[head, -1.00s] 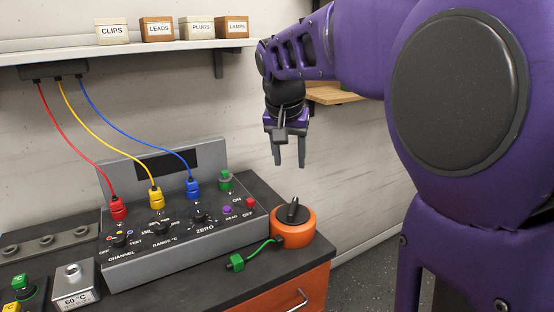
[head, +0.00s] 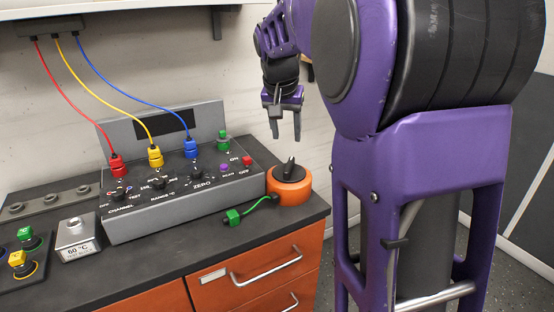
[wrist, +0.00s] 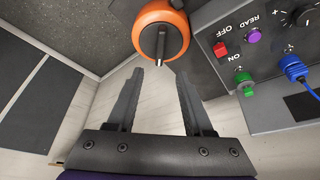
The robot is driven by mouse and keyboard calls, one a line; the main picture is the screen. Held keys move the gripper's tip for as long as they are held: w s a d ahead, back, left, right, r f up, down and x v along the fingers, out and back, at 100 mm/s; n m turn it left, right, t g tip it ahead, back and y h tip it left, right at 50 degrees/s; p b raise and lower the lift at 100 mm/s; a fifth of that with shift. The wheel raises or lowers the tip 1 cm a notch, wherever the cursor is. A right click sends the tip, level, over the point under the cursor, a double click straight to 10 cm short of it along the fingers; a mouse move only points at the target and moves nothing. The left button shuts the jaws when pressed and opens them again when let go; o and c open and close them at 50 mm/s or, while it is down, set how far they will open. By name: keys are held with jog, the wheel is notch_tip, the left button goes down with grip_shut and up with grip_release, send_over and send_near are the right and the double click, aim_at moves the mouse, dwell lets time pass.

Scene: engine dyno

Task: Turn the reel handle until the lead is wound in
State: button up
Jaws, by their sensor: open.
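An orange reel (head: 290,190) sits on the right end of the dark bench top, with a black handle (head: 289,168) on its top. A green lead (head: 259,204) runs from the reel's left side across the bench and ends in a green plug (head: 233,216). In the wrist view the reel (wrist: 175,17) is at the top, with its handle (wrist: 160,45) pointing toward the fingers. My gripper (head: 286,136) is open and empty, fingers down, above and apart from the reel; it also shows in the wrist view (wrist: 160,78).
A grey control box (head: 185,195) with red, yellow and blue leads plugged in stands left of the reel. A small 60 °C block (head: 77,243) stands further left. Orange drawers (head: 255,270) lie below the bench edge. A shelf (head: 90,18) hangs above.

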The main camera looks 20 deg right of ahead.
aim_at(289, 163)
jog(key=b+x, duration=0.1)
jog(key=x, duration=1)
jog(key=shift+w+f, duration=0.2)
grip_shut()
